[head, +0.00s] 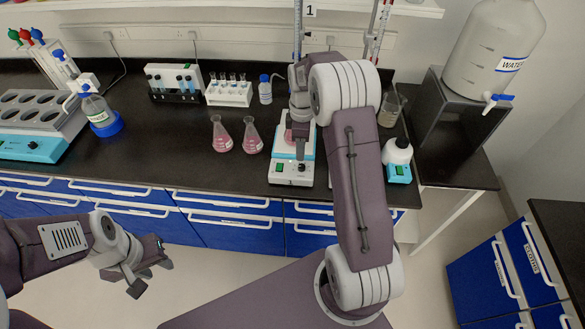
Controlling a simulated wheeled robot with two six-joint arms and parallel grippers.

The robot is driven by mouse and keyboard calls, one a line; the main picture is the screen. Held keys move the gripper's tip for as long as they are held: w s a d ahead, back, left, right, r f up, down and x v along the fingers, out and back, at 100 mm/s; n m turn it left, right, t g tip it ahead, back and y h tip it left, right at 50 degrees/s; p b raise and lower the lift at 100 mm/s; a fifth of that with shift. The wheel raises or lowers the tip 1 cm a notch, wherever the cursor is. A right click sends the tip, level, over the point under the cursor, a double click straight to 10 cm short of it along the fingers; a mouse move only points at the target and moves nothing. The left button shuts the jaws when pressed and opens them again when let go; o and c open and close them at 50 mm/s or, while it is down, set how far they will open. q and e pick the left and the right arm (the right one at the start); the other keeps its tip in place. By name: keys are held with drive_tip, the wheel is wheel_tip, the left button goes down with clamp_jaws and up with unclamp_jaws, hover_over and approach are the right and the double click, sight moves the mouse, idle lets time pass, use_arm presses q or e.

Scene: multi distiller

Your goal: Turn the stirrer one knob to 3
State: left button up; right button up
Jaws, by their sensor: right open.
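A white and light-blue stirrer (290,175) stands near the front edge of the black bench, below a label with the number 1 (311,10). Its front panel has a small green display and a dark knob (301,168) that is too small for its setting to be read. A flask with pink liquid on its plate is partly hidden by my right arm. My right gripper (300,153) points down just above the front panel, open, close to the knob; contact cannot be told. My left gripper (151,279) is open and empty above the floor, in front of the bench.
Two flasks of pink liquid (222,136) stand left of the stirrer. Racks of tubes (229,92) and a small bottle (265,90) stand behind. A water tank (492,45) is far right.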

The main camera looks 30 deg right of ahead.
sight(302, 166)
drive_tip(key=shift+s+d+f, duration=0.15)
drive_tip(key=shift+d+f, duration=0.4)
drive_tip(key=shift+d, duration=0.3)
drive_tip(key=f, duration=0.1)
drive_tip(key=a+f, duration=0.1)
drive_tip(key=f, duration=0.1)
drive_tip(key=f+p, duration=0.1)
drive_tip(key=shift+w+a+f, duration=0.2)
drive_tip(key=shift+a+f, duration=0.1)
drive_tip(key=shift+f, duration=0.1)
drive_tip(key=shift+d+f, duration=0.25)
drive_tip(key=shift+f, duration=0.95)
drive_tip(key=shift+d+f, duration=0.2)
drive_tip(key=shift+f, duration=0.15)
drive_tip(key=shift+a, duration=0.25)
drive_tip(key=shift+c, duration=0.4)
use_arm(q)
drive_tip(key=shift+d+r, duration=0.3)
drive_tip(key=shift+r, duration=0.35)
use_arm(e)
clamp_jaws()
